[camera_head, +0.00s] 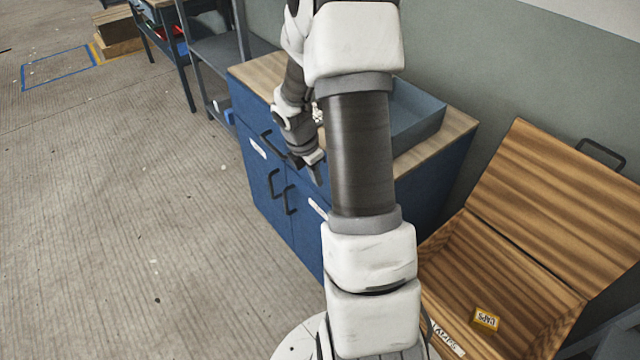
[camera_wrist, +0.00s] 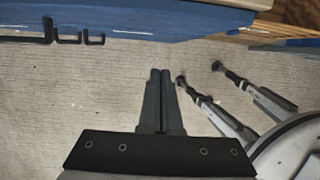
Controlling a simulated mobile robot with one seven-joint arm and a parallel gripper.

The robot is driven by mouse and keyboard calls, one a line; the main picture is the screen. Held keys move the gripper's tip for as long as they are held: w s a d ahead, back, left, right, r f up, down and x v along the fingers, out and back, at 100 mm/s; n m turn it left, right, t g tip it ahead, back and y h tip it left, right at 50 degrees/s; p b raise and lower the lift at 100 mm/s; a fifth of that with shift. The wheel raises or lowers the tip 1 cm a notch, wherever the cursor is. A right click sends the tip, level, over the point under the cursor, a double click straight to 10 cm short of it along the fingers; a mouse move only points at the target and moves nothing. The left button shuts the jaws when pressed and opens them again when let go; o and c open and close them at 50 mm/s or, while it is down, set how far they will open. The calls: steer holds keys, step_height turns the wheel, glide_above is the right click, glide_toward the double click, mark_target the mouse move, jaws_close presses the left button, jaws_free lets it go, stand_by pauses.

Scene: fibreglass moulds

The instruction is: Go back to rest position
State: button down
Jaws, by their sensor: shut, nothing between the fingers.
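My gripper (camera_wrist: 160,76) is shut and empty in the wrist view, its two dark fingers together over the bare floor. In the head view my gripper (camera_head: 317,178) hangs in front of the blue cabinet (camera_head: 268,190), close to its dark handles. I cannot tell the exact gap to the cabinet front. My own arm stands upright in the middle of the head view and hides part of the cabinet. The cabinet's blue edge (camera_wrist: 130,22) also shows along the top of the wrist view.
A blue-grey tray (camera_head: 418,112) stands on the cabinet's wooden top. A grey shelf (camera_head: 215,50) stands behind the cabinet. The floor (camera_head: 120,220) on the left is clear.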

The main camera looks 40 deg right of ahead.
steer(key=s+a+r+m+t, duration=0.1)
steer(key=s+a+r+m, duration=0.3)
steer(key=r, duration=0.5)
steer(key=s+a+r+m+t, duration=0.1)
steer(key=a+r+m+t, duration=0.1)
steer(key=a+r+m, duration=0.45)
steer(key=s+a+r+m+t+y, duration=0.2)
steer(key=s+a+r+m, duration=0.6)
steer(key=s+a+r, duration=0.2)
steer(key=shift+s+a+t+y, duration=0.35)
steer(key=shift+s+a, duration=0.2)
steer(key=shift+s, duration=0.5)
steer(key=shift+d, duration=0.2)
